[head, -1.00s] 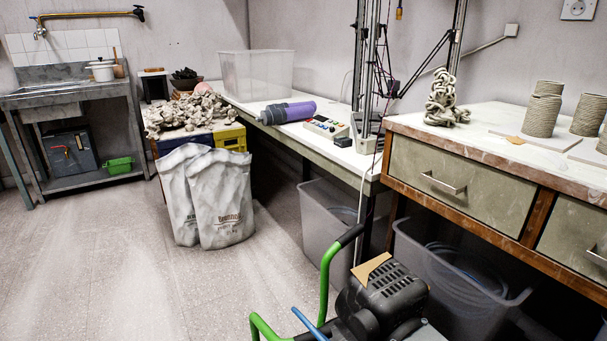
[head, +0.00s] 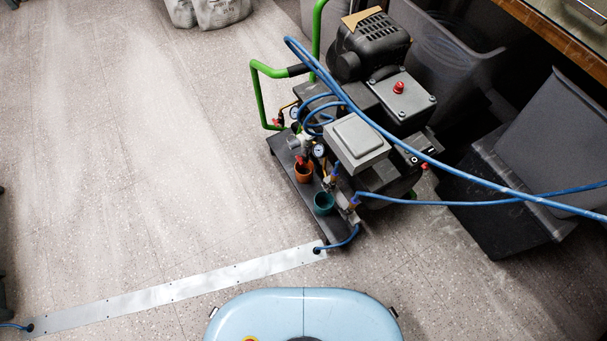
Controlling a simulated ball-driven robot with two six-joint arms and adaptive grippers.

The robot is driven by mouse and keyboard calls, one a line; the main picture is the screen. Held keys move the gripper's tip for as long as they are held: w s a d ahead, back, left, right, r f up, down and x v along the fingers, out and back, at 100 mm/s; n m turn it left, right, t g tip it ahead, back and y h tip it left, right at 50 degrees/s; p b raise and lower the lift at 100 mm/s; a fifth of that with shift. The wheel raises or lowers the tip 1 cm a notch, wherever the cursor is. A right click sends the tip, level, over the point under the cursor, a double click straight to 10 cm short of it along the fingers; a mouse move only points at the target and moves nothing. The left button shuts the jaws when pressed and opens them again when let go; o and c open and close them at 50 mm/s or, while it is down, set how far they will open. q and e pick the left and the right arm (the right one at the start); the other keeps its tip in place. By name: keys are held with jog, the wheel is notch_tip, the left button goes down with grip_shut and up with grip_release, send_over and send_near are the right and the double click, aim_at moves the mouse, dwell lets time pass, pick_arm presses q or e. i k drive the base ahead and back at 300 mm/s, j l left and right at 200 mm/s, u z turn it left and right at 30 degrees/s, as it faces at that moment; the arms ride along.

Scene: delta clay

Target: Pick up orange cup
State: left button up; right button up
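The orange cup (head: 303,174) is small and stands on the dark base plate of the compressor (head: 370,110), near its front left edge. A dark green cup (head: 323,204) stands on the same plate, just in front of it and to the right. Gauges, valves and hose fittings are close behind and beside the orange cup. Neither of my grippers can be made out in the head view; only small dark bits show at the left edge.
A blue hose (head: 440,165) runs across the compressor to the right. A green handle frame (head: 258,95) rises at its left. A metal floor strip (head: 180,290) ends near the plate. Grey bins (head: 555,130) crowd the right. The floor at left is clear.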

aim_at(304, 173)
jog(key=i+j+z, duration=0.2)
jog(key=j+z, duration=0.25)
jog(key=j, duration=0.6)
jog(key=j+z, duration=0.4)
jog(key=j, duration=0.65)
